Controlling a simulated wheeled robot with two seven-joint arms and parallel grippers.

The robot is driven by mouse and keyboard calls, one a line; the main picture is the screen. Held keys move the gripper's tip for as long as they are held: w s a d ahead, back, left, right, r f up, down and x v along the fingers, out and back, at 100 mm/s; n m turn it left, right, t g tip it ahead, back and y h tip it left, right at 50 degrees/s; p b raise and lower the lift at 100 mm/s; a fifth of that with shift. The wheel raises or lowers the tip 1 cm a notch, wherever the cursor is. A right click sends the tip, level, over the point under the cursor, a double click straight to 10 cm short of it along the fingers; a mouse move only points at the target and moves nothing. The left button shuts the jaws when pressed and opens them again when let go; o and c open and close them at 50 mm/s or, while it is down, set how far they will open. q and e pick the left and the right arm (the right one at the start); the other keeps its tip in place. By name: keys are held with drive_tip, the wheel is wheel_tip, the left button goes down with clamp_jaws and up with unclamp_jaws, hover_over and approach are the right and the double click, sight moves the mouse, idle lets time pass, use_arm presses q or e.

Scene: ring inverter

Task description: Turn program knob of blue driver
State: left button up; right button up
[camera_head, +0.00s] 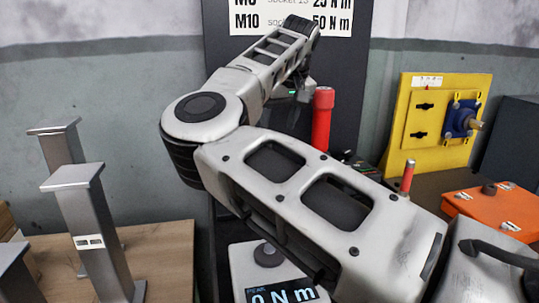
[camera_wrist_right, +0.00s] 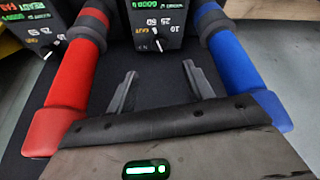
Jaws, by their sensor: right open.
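The blue driver (camera_wrist_right: 238,65) lies at the right of the right wrist view, with a dark grey collar at its far end. A red driver (camera_wrist_right: 76,72) lies at the left. My right gripper (camera_wrist_right: 160,72) is open and empty, its two dark fingers pointing between the drivers. Beyond the fingertips is a black control box (camera_wrist_right: 157,24) with a green display and a dial with a white pointer. A second black box (camera_wrist_right: 35,22) is at the upper left. I cannot tell which box belongs to the blue driver. In the head view my right arm hides the blue driver.
In the head view, a red upright handle (camera_head: 322,118) stands just right of my right wrist. A yellow fixture (camera_head: 433,120) and an orange box (camera_head: 497,208) are at the right. Metal posts (camera_head: 92,225) stand at the left. A torque readout (camera_head: 270,275) is at the bottom.

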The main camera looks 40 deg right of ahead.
drive_tip(key=x, duration=1)
drive_tip(key=shift+w+d+f, duration=0.1)
drive_tip(key=shift+f, duration=0.3)
drive_tip(key=c, duration=1)
